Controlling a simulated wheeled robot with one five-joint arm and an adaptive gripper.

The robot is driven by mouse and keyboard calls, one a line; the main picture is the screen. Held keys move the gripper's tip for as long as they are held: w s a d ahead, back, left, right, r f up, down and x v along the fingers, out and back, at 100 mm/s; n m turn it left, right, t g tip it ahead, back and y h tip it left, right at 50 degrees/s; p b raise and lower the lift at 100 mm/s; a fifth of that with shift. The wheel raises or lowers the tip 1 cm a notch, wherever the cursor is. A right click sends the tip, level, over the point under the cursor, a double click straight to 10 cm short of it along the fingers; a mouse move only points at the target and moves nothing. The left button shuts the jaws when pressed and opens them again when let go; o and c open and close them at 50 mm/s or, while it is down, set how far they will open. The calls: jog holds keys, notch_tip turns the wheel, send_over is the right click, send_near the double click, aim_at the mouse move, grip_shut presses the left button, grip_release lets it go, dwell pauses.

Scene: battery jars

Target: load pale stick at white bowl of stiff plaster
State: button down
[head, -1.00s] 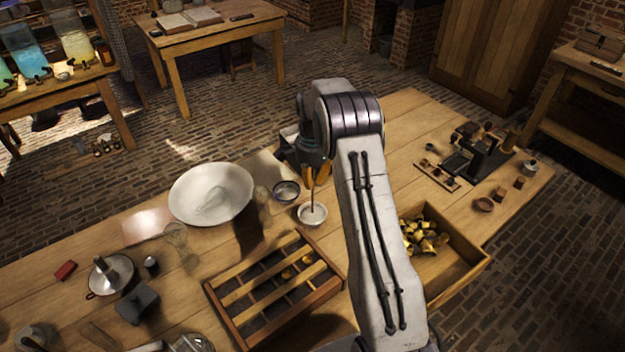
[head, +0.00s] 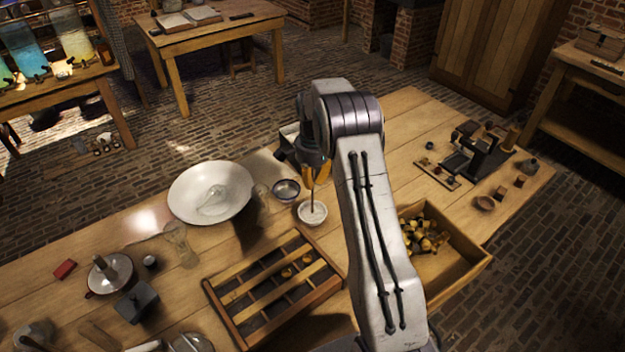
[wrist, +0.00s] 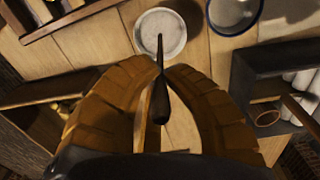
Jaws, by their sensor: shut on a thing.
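The small white bowl of plaster (head: 306,219) stands on the workbench, with a pale grey filling. It also shows at the top of the wrist view (wrist: 176,24). My gripper (head: 318,173) is above it, pointing down, shut on a thin stick (head: 312,199). In the wrist view the stick (wrist: 160,100) runs between the fingertips (wrist: 161,72) and looks dark, with a thicker near end. Its far, thin end points to the bowl and overlaps the plaster in both views. I cannot tell how deep the tip sits.
A small dark-rimmed bowl (head: 286,191) stands close left of the plaster bowl. Farther left is a large white basin (head: 184,206). A slotted wooden rack (head: 229,333) lies in front, and a wooden crate of dark and yellow pieces (head: 466,281) is at right.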

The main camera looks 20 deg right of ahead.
jog(key=shift+f+b, duration=0.35)
jog(key=shift+f, duration=0.15)
dwell(1.3)
jog(key=shift+r, duration=0.1)
jog(key=shift+r+p, duration=2.45)
jog(key=shift+r, duration=1.05)
